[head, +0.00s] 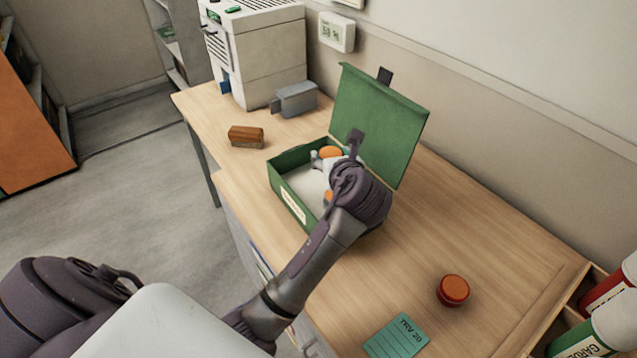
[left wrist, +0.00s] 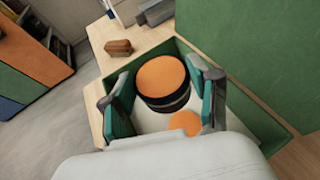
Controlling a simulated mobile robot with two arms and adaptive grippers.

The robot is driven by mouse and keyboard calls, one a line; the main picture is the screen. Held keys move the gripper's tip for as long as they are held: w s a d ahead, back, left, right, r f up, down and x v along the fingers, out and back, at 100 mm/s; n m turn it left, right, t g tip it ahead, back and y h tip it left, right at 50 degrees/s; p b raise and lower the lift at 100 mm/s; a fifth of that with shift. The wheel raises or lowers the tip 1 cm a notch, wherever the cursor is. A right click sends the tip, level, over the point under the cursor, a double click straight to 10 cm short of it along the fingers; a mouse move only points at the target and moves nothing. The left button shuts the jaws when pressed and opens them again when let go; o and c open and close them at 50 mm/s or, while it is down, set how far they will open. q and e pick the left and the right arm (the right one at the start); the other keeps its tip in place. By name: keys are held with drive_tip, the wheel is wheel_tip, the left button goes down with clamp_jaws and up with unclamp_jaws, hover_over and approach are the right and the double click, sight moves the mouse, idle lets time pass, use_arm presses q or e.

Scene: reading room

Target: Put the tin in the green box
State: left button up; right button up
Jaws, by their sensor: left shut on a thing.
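The green box (head: 288,203) stands on the wooden desk with its lid raised at the back. My left gripper (head: 336,156) reaches into it from the front. The gripper is shut on a round tin with an orange top and dark side, clear in the left wrist view (left wrist: 163,82). The tin is inside the box walls, over the pale floor. Whether its underside touches the floor is hidden. A smaller orange disc (left wrist: 185,122) shows just below the tin in the wrist view; I cannot tell what it is. My right gripper is not in view.
A brown block (head: 246,137) lies left of the box, near a grey device (head: 295,99) and a white machine (head: 262,60). A red-orange round container (head: 453,290) and a teal card (head: 396,337) lie on the right part of the desk. Bottles stand at the right edge.

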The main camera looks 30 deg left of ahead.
use_arm(q)
drive_tip(key=w+a+f, duration=0.1)
drive_tip(key=a+f, duration=0.1)
drive_tip(key=a, duration=0.1)
drive_tip(key=w+a+f, duration=0.2)
drive_tip(key=a, duration=0.1)
drive_tip(key=w+a+f, duration=0.1)
drive_tip(key=a+f, duration=0.1)
drive_tip(key=a, duration=0.1)
drive_tip(key=shift+w+a+f, duration=0.1)
drive_tip(key=shift+w+a, duration=0.05)
drive_tip(key=shift+a, duration=0.1)
wheel_tip(320, 180, down, 4)
drive_tip(key=shift+f+b, duration=0.1)
drive_tip(key=shift+b, duration=0.25)
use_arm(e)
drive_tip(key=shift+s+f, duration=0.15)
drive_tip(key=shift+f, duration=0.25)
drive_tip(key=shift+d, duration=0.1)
use_arm(q)
drive_tip(key=o, duration=1.2)
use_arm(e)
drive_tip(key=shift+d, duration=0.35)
